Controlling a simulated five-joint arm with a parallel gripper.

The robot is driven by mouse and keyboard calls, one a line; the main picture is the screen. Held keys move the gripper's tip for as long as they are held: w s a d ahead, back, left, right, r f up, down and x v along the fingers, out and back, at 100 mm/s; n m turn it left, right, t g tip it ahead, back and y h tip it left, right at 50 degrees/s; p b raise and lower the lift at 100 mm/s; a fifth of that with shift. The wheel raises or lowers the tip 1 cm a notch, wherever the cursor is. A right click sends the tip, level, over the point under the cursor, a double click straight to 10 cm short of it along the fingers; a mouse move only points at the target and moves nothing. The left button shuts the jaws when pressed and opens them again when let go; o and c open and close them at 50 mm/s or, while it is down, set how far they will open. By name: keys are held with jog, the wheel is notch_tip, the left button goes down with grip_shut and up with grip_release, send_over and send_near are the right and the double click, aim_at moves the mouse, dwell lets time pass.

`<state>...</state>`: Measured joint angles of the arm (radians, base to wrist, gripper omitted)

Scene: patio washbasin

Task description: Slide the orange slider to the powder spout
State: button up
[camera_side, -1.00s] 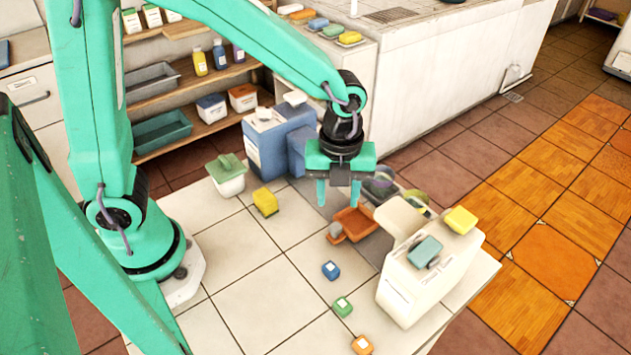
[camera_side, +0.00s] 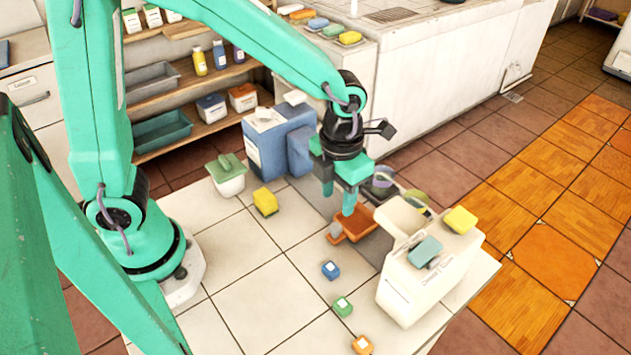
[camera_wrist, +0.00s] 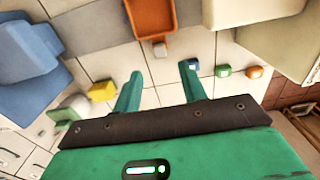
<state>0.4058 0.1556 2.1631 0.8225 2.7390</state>
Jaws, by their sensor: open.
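I cannot tell which carries the powder spout. My gripper (camera_side: 338,200) points down, open and empty, just above the slider's near side in the side view. In the wrist view, the slider (camera_wrist: 153,15) and its knob (camera_wrist: 159,50) lie ahead, roughly in line with the gap between the open fingers (camera_wrist: 160,75). Contact is not visible.
A yellow block (camera_side: 265,201) and a green-lidded white tub (camera_side: 228,177) stand to the left. Small blue (camera_side: 331,270), green (camera_side: 343,306) and orange (camera_side: 362,344) blocks lie in front. Bowls (camera_side: 383,183) stand behind the slider. The tiles left of the small blocks are clear.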

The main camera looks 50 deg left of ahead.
aim_at(336, 226)
jog(key=shift+f, duration=0.1)
jog(key=shift+f, duration=3.75)
grip_shut()
